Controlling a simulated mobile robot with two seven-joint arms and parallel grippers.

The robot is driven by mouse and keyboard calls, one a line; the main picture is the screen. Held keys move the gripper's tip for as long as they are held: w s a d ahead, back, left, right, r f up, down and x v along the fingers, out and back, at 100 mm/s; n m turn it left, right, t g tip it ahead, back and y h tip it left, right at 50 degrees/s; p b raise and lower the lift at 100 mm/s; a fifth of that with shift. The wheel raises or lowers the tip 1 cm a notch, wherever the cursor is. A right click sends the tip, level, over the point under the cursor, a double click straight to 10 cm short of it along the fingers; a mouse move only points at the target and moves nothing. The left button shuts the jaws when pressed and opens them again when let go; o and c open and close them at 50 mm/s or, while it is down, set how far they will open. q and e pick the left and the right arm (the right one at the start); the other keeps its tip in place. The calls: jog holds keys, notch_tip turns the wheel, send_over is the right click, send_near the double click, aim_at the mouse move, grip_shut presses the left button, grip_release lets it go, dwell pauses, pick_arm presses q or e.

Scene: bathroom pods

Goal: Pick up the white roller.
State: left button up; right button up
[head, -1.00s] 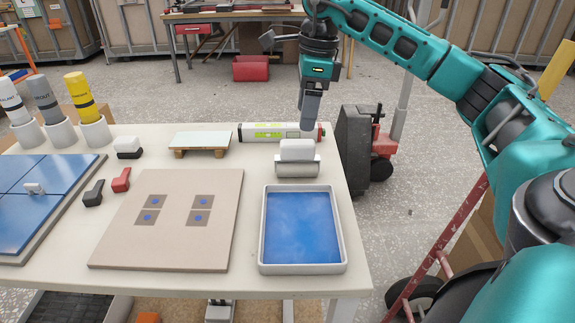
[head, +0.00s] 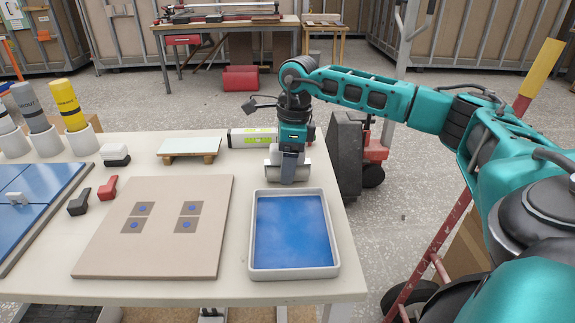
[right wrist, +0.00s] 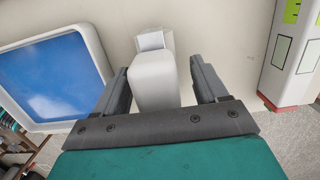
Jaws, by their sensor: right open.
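The white roller (head: 270,172) stands on the table just behind the blue tray, mostly covered in the head view by my right gripper (head: 288,176). Its pale ends show on both sides of the gripper. In the right wrist view, the roller's white block-like part (right wrist: 155,82) lies between the two dark fingers of my right gripper (right wrist: 159,68). The fingers are apart, with a gap visible on the right side. Whether the left finger touches the roller I cannot tell. My left gripper is out of view.
The white-rimmed tray with blue liquid (head: 334,245) is in front of the roller. A beige board (head: 100,255) and a small raised plate (head: 190,146) are to the left.

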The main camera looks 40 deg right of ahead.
jog(key=c, duration=1)
jog(key=shift+c, duration=1)
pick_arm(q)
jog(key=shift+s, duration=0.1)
pick_arm(e)
jog(key=shift+r, duration=0.1)
pick_arm(q)
jog(key=p, duration=0.1)
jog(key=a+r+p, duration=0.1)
jog(key=p, duration=0.1)
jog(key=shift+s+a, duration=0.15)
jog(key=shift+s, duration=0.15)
pick_arm(e)
notch_tip(320, 180, up, 20)
